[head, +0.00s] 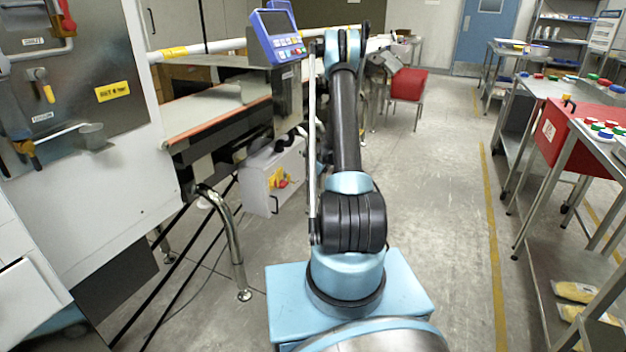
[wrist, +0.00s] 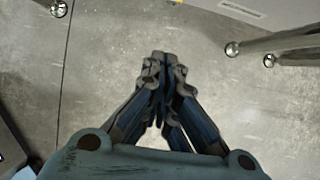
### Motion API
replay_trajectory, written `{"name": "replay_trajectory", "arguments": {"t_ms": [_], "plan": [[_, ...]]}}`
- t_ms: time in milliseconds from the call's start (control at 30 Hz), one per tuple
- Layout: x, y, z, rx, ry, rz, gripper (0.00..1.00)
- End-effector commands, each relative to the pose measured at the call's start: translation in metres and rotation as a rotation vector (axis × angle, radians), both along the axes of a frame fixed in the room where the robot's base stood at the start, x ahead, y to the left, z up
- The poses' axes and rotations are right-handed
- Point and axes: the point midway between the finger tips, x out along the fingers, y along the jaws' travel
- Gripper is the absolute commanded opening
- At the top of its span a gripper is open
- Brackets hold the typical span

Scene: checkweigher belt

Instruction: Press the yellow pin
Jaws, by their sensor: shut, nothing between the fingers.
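Two yellow parts could be the pin, and I cannot tell which one is. Yellow parts with some red (head: 278,180) show on the face of a grey box under the conveyor, left of my arm in the head view. A yellow-tipped lever (head: 48,93) is on the steel panel at the far left. My gripper (wrist: 160,62) is shut and empty above the bare floor in the wrist view, touching nothing.
The conveyor (head: 200,127) and a blue-framed display (head: 277,35) stand left of my arm. A bent metal leg (head: 232,245) rises from the floor nearby. A red box (head: 408,84) is beyond my arm. Trolleys (head: 535,85) line the right side. The middle aisle is clear.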

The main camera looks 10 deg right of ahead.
Motion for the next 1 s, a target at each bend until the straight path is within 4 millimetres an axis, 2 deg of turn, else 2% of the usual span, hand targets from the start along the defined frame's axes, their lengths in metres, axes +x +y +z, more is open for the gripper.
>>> {"name": "replay_trajectory", "arguments": {"t_ms": [167,300,500,1000], "plan": [[0.007,0.009,-0.024,0.0,0.0,0.001,0.0],[0.017,0.026,-0.021,0.0,0.001,0.004,0.0],[0.027,0.038,-0.019,-0.001,0.001,0.001,0.0],[0.032,0.045,-0.018,0.0,0.0,0.001,0.0]]}}
